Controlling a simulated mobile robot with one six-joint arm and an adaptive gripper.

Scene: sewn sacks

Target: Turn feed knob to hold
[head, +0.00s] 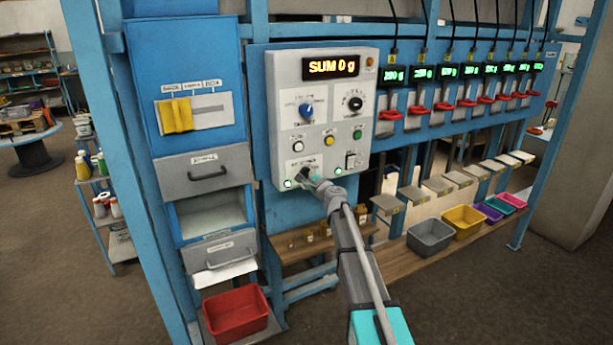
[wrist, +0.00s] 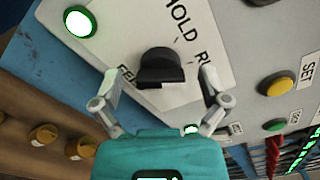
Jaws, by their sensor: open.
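The feed knob (wrist: 160,68) is black with a raised grip bar, on a white label plate (wrist: 190,40) reading HOLD and a partly hidden RUN; part of the word FEED shows near its base. My gripper (wrist: 158,84) is open, with one finger on each side of the knob in the wrist view. I cannot tell whether either finger touches it. Which mark the knob points to is unclear.
A lit green-ringed lamp (wrist: 80,22) sits beside the plate, and a yellow button (wrist: 276,84) lies to the right. The panel also carries a blue knob (head: 306,110), a black knob (head: 355,103) and a display (head: 331,67) reading SUM 0 g. A wooden bench (head: 300,255) is below.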

